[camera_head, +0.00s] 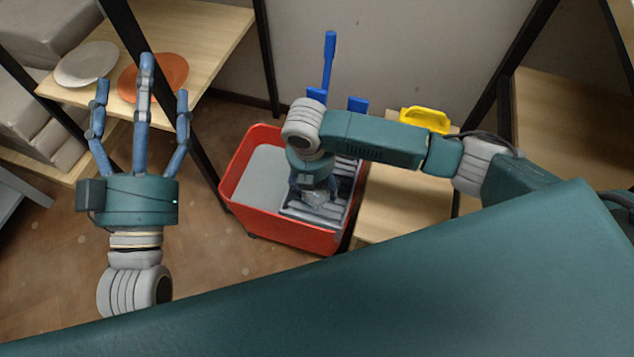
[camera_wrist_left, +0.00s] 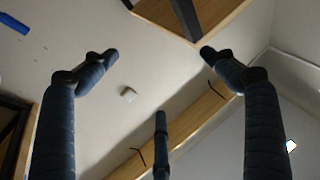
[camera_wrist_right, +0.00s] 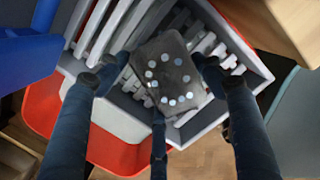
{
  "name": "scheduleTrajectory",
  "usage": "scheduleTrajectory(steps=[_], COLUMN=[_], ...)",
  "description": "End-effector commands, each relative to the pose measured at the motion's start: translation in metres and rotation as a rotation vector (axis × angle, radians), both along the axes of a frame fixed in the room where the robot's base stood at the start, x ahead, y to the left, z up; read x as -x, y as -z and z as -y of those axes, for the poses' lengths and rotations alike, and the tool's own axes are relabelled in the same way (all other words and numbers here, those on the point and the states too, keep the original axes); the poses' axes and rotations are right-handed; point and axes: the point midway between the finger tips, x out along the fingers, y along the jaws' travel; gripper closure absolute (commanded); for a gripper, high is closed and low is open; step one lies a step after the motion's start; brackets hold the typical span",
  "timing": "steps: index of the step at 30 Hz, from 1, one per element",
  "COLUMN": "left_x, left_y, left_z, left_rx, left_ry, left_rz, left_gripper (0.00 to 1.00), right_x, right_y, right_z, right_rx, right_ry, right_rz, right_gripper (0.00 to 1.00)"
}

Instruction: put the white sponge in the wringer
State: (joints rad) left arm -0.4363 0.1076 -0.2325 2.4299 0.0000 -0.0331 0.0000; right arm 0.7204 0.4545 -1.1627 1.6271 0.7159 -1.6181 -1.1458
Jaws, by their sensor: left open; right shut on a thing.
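The white sponge (camera_wrist_right: 172,75) looks grey in the shade, a flat block with a ring of pale dots. My right gripper (camera_wrist_right: 157,72) is shut on it, fingers at its sides. The sponge is over the grey slatted wringer (camera_wrist_right: 92,25); I cannot tell whether it touches the slats. In the head view my right gripper (camera_head: 314,186) points down at the wringer (camera_head: 298,212), and the sponge (camera_head: 316,198) shows partly below the fingers. The wringer sits in the right part of a red bucket (camera_head: 300,234). My left gripper (camera_head: 143,88) is open and empty, left of the bucket.
A blue handle (camera_head: 329,62) rises behind the bucket. A yellow object (camera_head: 424,118) stands on the wooden shelf (camera_head: 395,205) to the right. A white plate (camera_head: 86,63) and an orange plate (camera_head: 168,76) lie on the left shelf near my left fingers. Black posts flank the bucket.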

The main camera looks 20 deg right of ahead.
Motion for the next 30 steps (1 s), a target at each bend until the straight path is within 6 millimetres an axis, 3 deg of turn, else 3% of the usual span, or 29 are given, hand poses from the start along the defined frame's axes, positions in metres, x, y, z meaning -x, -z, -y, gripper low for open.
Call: scheduleTrajectory(steps=[9, 10, 12, 25, 30], left_x=[-0.001, -0.001, -0.001, -0.001, -0.009], left_y=[0.002, 0.003, 0.003, 0.001, 0.031], left_z=[0.000, 0.000, 0.000, 0.000, -0.002], left_rx=[-0.003, -0.004, -0.005, -0.004, -0.041], left_ry=[-0.001, -0.001, -0.001, -0.001, -0.010], left_rz=[-0.014, -0.016, -0.015, -0.012, -0.151], left_gripper=[0.15, 0.15, 0.15, 0.15, 0.15], right_x=[0.000, 0.000, 0.000, 0.000, 0.000], right_y=[0.002, 0.002, 0.002, -0.004, -0.017], right_z=[0.000, 0.000, 0.000, 0.000, -0.001], right_rx=[0.001, 0.001, 0.001, -0.001, 0.001], right_ry=[0.000, 0.000, 0.000, 0.000, 0.000], right_rz=[-0.001, -0.001, -0.001, 0.001, 0.001], right_gripper=[0.49, 0.29, 0.15, 0.14, 0.14])
